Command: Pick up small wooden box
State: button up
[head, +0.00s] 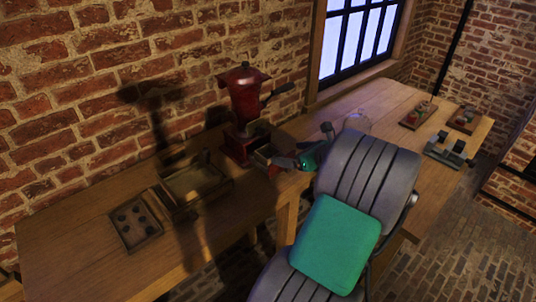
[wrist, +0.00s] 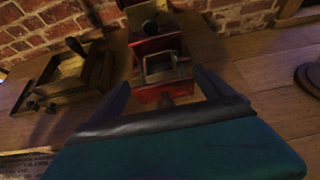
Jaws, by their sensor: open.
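A small open wooden box (head: 263,157) shows at the front of the red grinder (head: 246,97) in the head view, partly hidden by my gripper (head: 283,163). In the wrist view, the box (wrist: 181,71) has a pale rim and dark inside, against the grinder's red base (wrist: 146,48). I cannot tell whether it is a drawer of the grinder or a separate box. My gripper (wrist: 162,80) is open, its two dark fingers pointing toward the box from either side. Whether the fingertips touch it is unclear.
A larger wooden tray-like box (head: 222,184) and a flat tray with round holes (head: 136,222) lie left on the wooden bench (head: 70,255). A clear glass jar (head: 357,121) stands behind my arm. Small trays (head: 418,115) sit far right. A brick wall bounds the back.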

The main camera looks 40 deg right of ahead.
jog(key=p, duration=0.1)
send_near(263, 150)
jog(key=x, duration=0.5)
jog(key=shift+w+a+f, duration=0.1)
jog(key=shift+f, duration=0.05)
jog(key=c, duration=1.5)
